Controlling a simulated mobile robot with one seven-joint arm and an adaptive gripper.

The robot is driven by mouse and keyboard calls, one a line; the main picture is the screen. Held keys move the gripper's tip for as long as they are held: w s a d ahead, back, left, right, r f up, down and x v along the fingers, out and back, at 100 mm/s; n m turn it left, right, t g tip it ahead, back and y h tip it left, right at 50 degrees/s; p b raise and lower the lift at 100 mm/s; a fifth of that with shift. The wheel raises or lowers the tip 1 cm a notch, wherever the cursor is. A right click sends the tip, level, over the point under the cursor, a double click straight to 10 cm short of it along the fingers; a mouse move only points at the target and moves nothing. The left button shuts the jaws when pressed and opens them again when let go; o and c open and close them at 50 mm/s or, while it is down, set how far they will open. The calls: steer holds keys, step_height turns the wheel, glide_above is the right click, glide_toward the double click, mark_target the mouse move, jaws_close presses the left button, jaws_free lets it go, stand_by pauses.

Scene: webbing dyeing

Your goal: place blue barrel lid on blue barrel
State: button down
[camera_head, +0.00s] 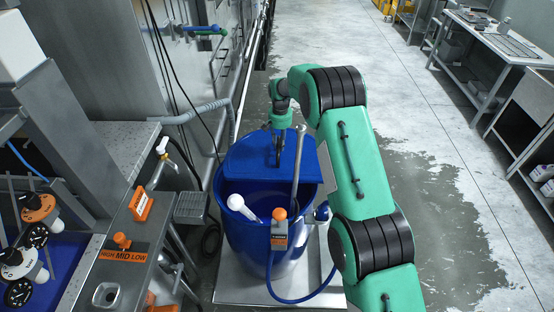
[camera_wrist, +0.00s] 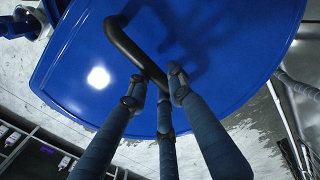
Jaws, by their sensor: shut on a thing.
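The blue barrel (camera_head: 262,250) stands upright on a pale metal platform. The blue barrel lid (camera_head: 252,158) is at the far side of the barrel's top, with a straight near edge. The near part of the barrel's mouth is uncovered. My gripper (camera_head: 279,140) is above the lid and shut on its dark handle. In the wrist view the lid (camera_wrist: 220,40) fills the upper part, and my gripper (camera_wrist: 155,90) has its fingers around the dark bent handle (camera_wrist: 135,50). I cannot tell whether the lid touches the rim.
A metal rod (camera_head: 298,165) rises at the barrel's right side. A white-headed tool (camera_head: 236,203) and an orange-knobbed fitting (camera_head: 279,232) with a blue hose are at the near rim. A control panel (camera_head: 125,252) stands left; open floor (camera_head: 340,30) lies behind.

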steer(key=shift+f, duration=1.75)
steer(key=shift+f, duration=0.1)
steer(key=shift+f, duration=1.75)
steer(key=shift+f, duration=0.1)
steer(key=c, duration=1.5)
jaws_free()
steer(key=shift+f, duration=0.1)
steer(key=shift+c, duration=0.2)
step_height(320, 180, up, 12)
steer(key=shift+r, duration=0.15)
